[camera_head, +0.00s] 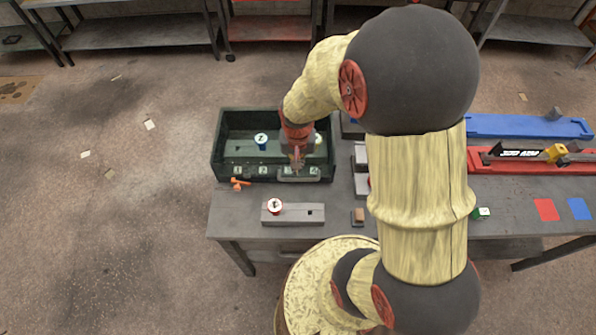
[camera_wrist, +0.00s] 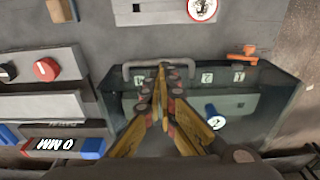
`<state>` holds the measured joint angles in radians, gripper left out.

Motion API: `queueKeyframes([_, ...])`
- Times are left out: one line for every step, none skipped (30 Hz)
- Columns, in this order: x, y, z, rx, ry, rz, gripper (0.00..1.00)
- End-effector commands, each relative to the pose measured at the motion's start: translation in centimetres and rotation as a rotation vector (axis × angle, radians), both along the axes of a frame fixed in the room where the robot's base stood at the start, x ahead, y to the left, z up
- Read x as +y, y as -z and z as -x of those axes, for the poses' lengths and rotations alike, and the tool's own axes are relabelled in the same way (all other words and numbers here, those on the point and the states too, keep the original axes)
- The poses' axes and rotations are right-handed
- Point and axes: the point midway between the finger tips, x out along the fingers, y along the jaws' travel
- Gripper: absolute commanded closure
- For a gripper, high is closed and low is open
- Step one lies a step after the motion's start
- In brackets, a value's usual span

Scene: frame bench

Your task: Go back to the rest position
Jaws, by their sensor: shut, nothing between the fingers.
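My gripper (camera_head: 297,168) hangs at the front wall of a dark green box on the bench, above the box's grey handle. In the wrist view my gripper (camera_wrist: 162,70) has its yellow fingers brought together at the tips, with nothing between them. The tips overlap the handle (camera_wrist: 128,75) in that picture; I cannot tell if they touch it. My arm reaches over the bench from the right and hides part of it.
The green box (camera_head: 216,150) holds a blue piece with a white top (camera_head: 261,141). A grey block (camera_head: 291,219) with a red-rimmed round piece (camera_head: 275,206) stands in front. An orange item (camera_head: 238,184) lies by the box. Blue (camera_head: 500,125) and red (camera_head: 490,165) holders stand right.

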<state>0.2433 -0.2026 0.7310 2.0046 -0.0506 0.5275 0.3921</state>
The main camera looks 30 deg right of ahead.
Motion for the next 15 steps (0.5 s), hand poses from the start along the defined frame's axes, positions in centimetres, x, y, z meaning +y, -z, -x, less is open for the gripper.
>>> queueKeyframes([0.1,-1.1,0.0,-0.005,0.0,0.001,1.0])
queueKeyframes([0.1,-1.6,0.1,-0.004,0.0,0.001,1.0])
queueKeyframes([0.2,-2.1,0.2,-0.005,0.0,0.001,1.0])
queueKeyframes([0.2,-2.5,0.3,-0.004,0.0,0.001,1.0])
queueKeyframes([0.3,-2.8,0.3,-0.004,0.0,0.001,1.0])
queueKeyframes([0.3,-3.1,0.4,-0.003,0.0,0.001,1.0])
queueKeyframes([0.3,-3.4,0.5,-0.002,0.0,0.0,1.0])
queueKeyframes([0.4,-3.5,0.5,-0.002,0.0,0.0,1.0])
queueKeyframes([0.4,-3.7,0.6,-0.001,0.0,0.001,1.0])
queueKeyframes([0.4,-3.9,0.6,-0.002,0.0,0.001,1.0])
queueKeyframes([0.4,-3.9,0.6,-0.002,0.0,0.001,1.0])
queueKeyframes([0.4,-4.0,0.6,-0.002,0.0,0.0,1.0])
queueKeyframes([0.4,-4.0,0.6,-0.002,0.0,0.0,1.0])
queueKeyframes([0.4,-4.0,0.6,-0.002,0.0,0.0,1.0])
queueKeyframes([0.4,-4.0,0.6,-0.002,0.0,0.0,1.0])
